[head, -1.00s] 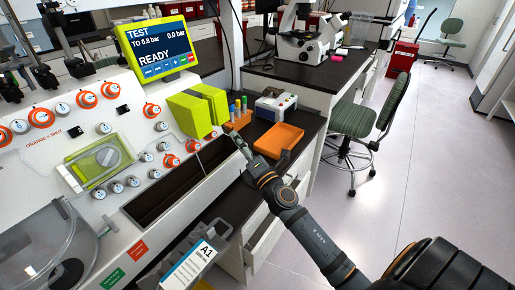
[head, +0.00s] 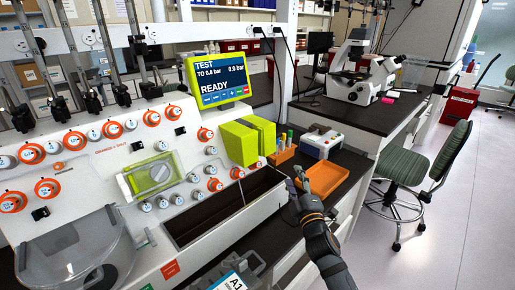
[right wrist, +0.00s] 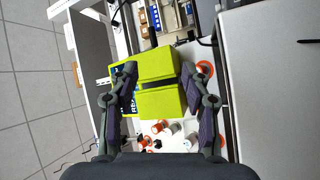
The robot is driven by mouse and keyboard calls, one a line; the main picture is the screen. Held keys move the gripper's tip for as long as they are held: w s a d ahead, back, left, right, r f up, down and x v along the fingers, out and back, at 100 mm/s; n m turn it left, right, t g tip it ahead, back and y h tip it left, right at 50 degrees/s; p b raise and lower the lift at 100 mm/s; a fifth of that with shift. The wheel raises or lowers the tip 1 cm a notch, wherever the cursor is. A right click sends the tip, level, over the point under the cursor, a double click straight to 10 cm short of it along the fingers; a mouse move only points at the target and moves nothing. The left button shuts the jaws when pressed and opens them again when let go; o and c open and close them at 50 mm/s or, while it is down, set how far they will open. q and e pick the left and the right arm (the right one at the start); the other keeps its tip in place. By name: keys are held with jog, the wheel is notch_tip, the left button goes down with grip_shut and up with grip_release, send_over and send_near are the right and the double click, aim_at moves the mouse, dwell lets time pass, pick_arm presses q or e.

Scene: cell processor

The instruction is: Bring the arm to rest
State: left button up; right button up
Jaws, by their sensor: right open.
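My right gripper (head: 298,180) is at the front edge of the dark bench, just left of the orange tray in the head view. It looks empty. In the right wrist view my right gripper (right wrist: 159,75) has its two fingers spread wide apart. The lime-green block (right wrist: 160,68) shows beyond and between the fingers there, and I see no clear contact. In the head view the green block (head: 238,143) stands on the machine, up and left of the gripper. My left gripper is not in view.
The machine's touch screen (head: 218,80) reads READY. An orange tray (head: 328,178), a tube rack (head: 283,155) and a small white device (head: 318,142) sit close to the gripper. A dark trough (head: 225,210) lies to the left. A green chair (head: 415,180) stands on open floor at right.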

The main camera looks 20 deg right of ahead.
jog(key=s+d+f+m+g+h, duration=0.2)
jog(key=s+f+m+g, duration=0.3)
jog(key=f, duration=0.3)
jog(key=s+a+f+m+g+y, duration=0.15)
jog(key=s+f+g, duration=0.25)
jog(key=s, duration=0.4)
jog(key=s+a+f+m+g+y, duration=0.1)
jog(key=s+a+f+m+g, duration=0.15)
jog(key=s+f, duration=0.35)
jog(key=s+a+f+m+g+y, duration=0.1)
jog(key=s+f+m+g, duration=0.3)
jog(key=s, duration=0.5)
notch_tip(320, 180, down, 20)
jog(key=s+d+g+p, duration=0.2)
jog(key=p, duration=0.1)
jog(key=s+d+f+g+p, duration=0.1)
jog(key=s+f+p, duration=0.2)
jog(key=s+f, duration=1.3)
jog(key=s, duration=0.3)
jog(key=shift+s+d+n, duration=0.25)
jog(key=shift+d+n, duration=0.05)
jog(key=shift+d, duration=0.1)
